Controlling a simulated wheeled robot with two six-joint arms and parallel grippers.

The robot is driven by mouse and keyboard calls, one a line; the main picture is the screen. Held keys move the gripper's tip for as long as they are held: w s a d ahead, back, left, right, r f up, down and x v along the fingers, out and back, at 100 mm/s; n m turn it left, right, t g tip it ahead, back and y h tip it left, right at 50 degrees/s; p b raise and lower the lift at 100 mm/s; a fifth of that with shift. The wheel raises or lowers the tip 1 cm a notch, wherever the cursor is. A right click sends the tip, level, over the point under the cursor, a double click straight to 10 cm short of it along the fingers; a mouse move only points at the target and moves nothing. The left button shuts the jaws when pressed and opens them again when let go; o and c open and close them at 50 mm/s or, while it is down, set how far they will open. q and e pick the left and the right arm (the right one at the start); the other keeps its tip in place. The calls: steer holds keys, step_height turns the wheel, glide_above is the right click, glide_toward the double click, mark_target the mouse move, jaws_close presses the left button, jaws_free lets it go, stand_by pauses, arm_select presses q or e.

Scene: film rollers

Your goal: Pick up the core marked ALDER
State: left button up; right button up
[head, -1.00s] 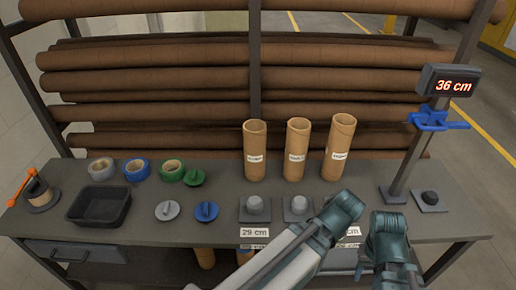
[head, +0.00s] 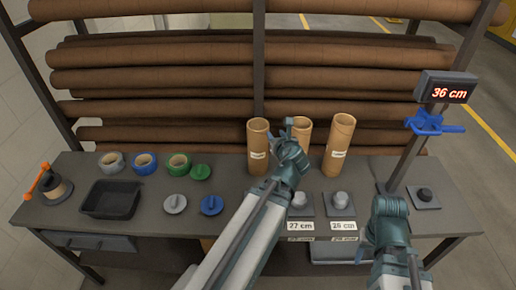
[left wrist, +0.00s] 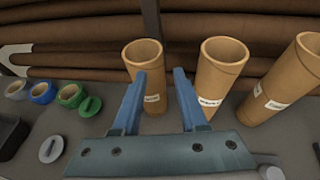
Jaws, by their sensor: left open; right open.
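Three upright cardboard cores stand in a row at the back of the bench: a left core (head: 257,140), a middle core (head: 306,128) and a right core (head: 339,140). Each bears a white label too small to read surely, so I cannot tell which says ALDER. My left gripper (head: 290,123) is in front of the left and middle cores and partly hides the middle one. In the left wrist view its open blue fingers (left wrist: 159,74) overlap the left core (left wrist: 153,82), with the middle core (left wrist: 222,75) just right; nothing is held. Only my right arm shows, not its fingers.
Grey stands with pegs (head: 339,200) and length cards are in front of the cores. Tape rolls (head: 145,163), flanged caps (head: 212,205) and a black tray (head: 110,198) lie to the left. A post with a blue clamp (head: 427,122) and a 36 cm display (head: 447,90) rises right.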

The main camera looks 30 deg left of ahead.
arm_select(q)
steer(key=b, duration=0.3)
glide_toward(268, 125)
steer(key=x, duration=0.4)
steer(key=b+x, duration=0.2)
steer(key=x, duration=0.3)
steer(key=shift+w+a, duration=0.15)
steer(key=shift+w, duration=0.1)
steer(key=shift+s, duration=0.1)
jaws_close()
stand_by(1.0)
